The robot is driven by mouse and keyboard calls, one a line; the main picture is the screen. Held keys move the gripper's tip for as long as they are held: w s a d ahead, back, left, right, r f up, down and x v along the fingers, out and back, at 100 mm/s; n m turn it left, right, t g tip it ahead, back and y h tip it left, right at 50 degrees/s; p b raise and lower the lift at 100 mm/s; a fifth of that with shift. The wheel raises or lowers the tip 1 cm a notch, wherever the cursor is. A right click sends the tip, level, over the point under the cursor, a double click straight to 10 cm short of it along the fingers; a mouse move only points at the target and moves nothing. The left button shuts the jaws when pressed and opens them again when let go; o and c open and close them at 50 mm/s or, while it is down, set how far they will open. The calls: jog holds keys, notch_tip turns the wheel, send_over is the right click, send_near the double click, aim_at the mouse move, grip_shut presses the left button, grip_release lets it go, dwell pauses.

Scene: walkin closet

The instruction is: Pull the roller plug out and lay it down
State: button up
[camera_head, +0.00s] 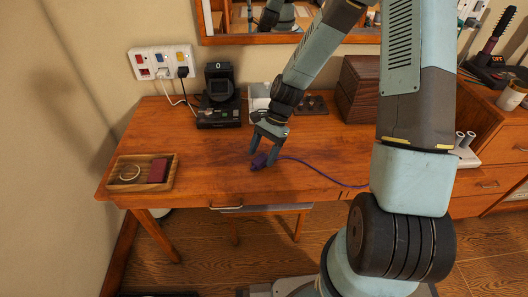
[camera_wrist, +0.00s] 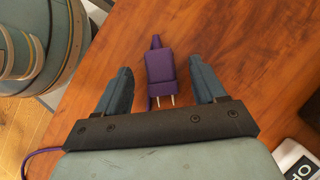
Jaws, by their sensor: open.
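The purple roller plug (camera_head: 260,161) lies on the wooden desk (camera_head: 215,165) near its front middle. Its purple cord runs right along the desk and passes behind my arm. In the wrist view the plug (camera_wrist: 160,67) shows its two metal prongs pointing toward my gripper's base. My gripper (camera_head: 262,156) is open just over the plug. In the wrist view its fingers (camera_wrist: 159,68) stand on either side of the plug, with gaps on both sides. The white socket panel (camera_head: 143,60) on the wall holds a white plug and a black plug.
A wooden tray (camera_head: 113,173) with a ring-shaped item and a dark red item sits at the desk's left. A black device (camera_head: 219,109) stands at the back. A dark wooden box (camera_head: 358,94) stands back right. Bare desk lies left of the plug.

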jog(key=v, duration=1.3)
jog(key=shift+d+r, duration=0.15)
jog(key=shift+r, duration=0.15)
jog(key=shift+w, duration=0.15)
jog(key=s+d+r+n+t+h, duration=0.2)
jog(key=s+d+r+n+t, duration=0.2)
jog(key=s+r, duration=0.6)
jog(key=s+d+r+n+t+h, duration=0.2)
jog(key=s+d+r+n+t, duration=0.3)
jog(key=s+d+r, duration=0.4)
jog(key=shift+s+r+t+h, duration=0.3)
jog(key=shift+s+r+t, duration=0.35)
jog(key=shift+r, duration=2.35)
jog(key=shift+s, duration=0.1)
